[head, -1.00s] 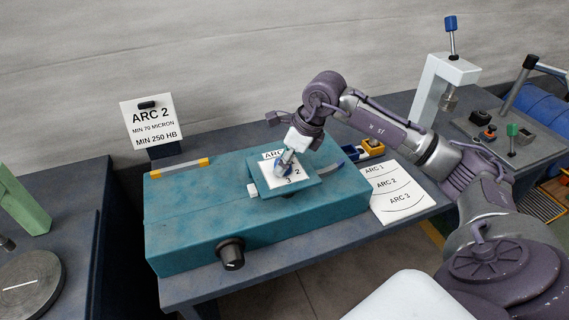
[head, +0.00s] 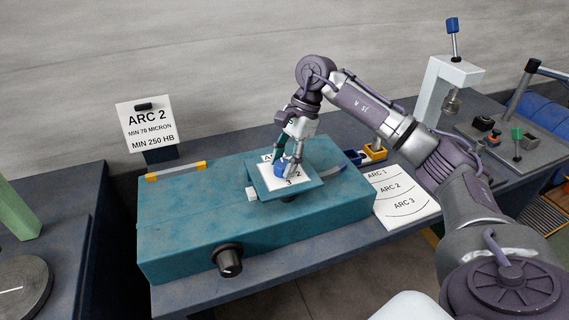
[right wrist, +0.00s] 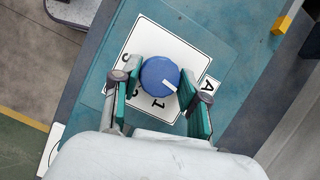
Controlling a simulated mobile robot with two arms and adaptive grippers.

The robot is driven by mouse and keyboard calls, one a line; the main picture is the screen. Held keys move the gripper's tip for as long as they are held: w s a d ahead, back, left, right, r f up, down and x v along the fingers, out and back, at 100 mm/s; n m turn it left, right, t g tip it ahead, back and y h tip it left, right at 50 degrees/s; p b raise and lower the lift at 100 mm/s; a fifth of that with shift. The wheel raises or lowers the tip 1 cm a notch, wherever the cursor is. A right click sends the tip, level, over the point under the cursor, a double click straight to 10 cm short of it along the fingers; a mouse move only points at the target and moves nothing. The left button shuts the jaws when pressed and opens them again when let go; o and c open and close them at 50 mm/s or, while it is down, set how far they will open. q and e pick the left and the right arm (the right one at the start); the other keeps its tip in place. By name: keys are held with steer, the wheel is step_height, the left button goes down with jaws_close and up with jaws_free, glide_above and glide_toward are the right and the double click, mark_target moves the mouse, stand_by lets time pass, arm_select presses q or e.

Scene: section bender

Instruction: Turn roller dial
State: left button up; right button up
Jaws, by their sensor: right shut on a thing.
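The roller dial is a round blue knob (head: 281,168) on a white plate marked with an A-word and numbers (head: 292,182), on top of the teal section bender (head: 190,225). The right wrist view shows the knob (right wrist: 159,76) from above, with a short white mark toward its lower right edge. The printed 1 lies just below it there. My right gripper (head: 286,162) points down over the plate, its fingers on either side of the knob and shut on it. The fingers partly hide the plate in the head view. My left gripper is not in view.
A black knob (head: 229,261) sits on the bender's front. A sign reading ARC 2 (head: 147,125) stands behind. A sheet with ARC 1 to 3 curves (head: 403,205) lies right of the bender. A white press-like stand (head: 441,90) is farther right.

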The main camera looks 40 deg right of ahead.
steer(key=shift+w+n+g, duration=0.1)
steer(key=shift+n+g, duration=0.2)
steer(key=shift+n, duration=0.5)
steer(key=shift+r, duration=0.1)
steer(key=o, duration=1.1)
steer(key=shift+o, duration=0.2)
steer(key=v, duration=1.2)
